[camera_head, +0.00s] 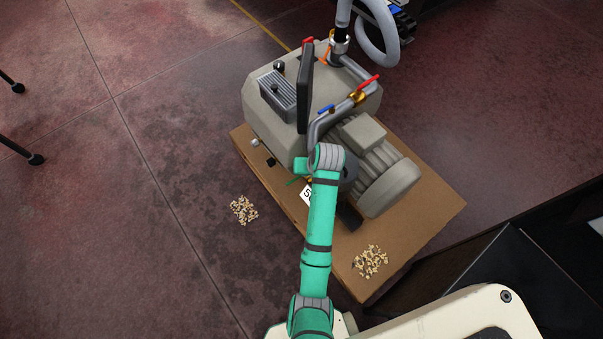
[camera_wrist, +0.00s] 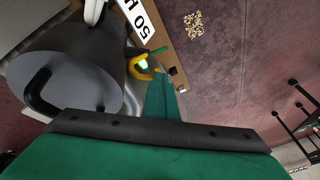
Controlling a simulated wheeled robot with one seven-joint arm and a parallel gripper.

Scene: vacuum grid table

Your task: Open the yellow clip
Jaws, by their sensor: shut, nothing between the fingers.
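The yellow clip (camera_wrist: 140,67) is small and curved, near the edge of a grey cylindrical part in the wrist view. A bright green patch and a short green piece show at it. My gripper's teal fingers (camera_wrist: 158,80) are shut and empty, with their ends close to the clip on its right side. I cannot tell whether they touch it. In the head view my teal arm reaches down to the machine, and the clip cannot be made out clearly there.
The grey vacuum pump (camera_head: 265,115) stands on a brown board (camera_head: 425,215), with pipes and red and blue valve levers above. The grey cylindrical part (camera_wrist: 75,75) with a black handle lies left of the clip. A white label (camera_wrist: 138,18) is nearby. Chip piles (camera_head: 243,210) lie around.

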